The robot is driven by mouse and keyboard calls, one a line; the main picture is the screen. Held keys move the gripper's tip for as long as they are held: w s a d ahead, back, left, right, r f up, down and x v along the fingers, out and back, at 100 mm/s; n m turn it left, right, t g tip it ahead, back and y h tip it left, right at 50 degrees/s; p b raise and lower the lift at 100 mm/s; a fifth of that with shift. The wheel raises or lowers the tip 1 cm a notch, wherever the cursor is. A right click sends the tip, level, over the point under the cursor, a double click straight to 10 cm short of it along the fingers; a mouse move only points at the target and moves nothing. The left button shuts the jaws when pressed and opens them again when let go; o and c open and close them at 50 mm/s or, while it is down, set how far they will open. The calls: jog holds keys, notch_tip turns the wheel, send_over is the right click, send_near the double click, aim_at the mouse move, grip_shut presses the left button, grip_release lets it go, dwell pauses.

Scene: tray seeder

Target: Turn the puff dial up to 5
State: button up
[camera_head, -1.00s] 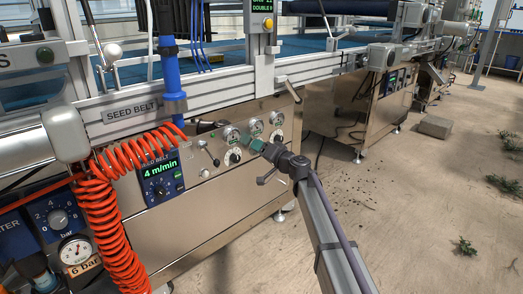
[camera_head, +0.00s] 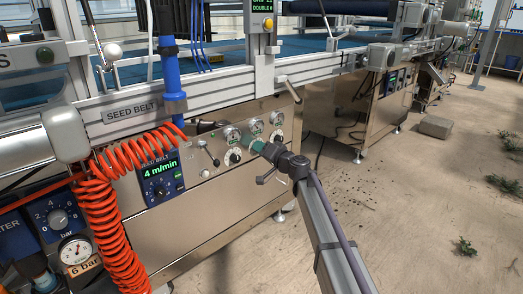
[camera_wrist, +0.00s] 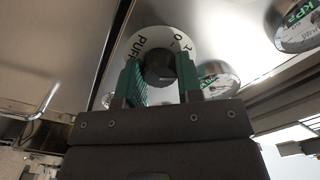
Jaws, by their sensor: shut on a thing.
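The puff dial (camera_wrist: 160,66) is a dark round knob on a white disc marked PUFF, with 0 and 1 among its figures. Its pointer and the figure 5 cannot be made out. My gripper (camera_wrist: 160,78) is shut on the knob, one green finger on each side. In the head view my gripper (camera_head: 236,153) reaches the steel panel from the right and hides much of the dial.
Gauges (camera_head: 231,134) sit above the dials on the panel (camera_head: 215,195). A small lever (camera_head: 209,151) is to the left. The seed belt display (camera_head: 160,170) reads 4 m/min, beside an orange coiled hose (camera_head: 100,210). The floor at right is mostly open.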

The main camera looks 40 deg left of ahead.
jog(key=shift+m, duration=0.3)
jog(key=shift+f+m, duration=0.1)
jog(key=shift+m, duration=8.3)
jog(key=o, duration=0.9)
jog(key=shift+d, duration=0.1)
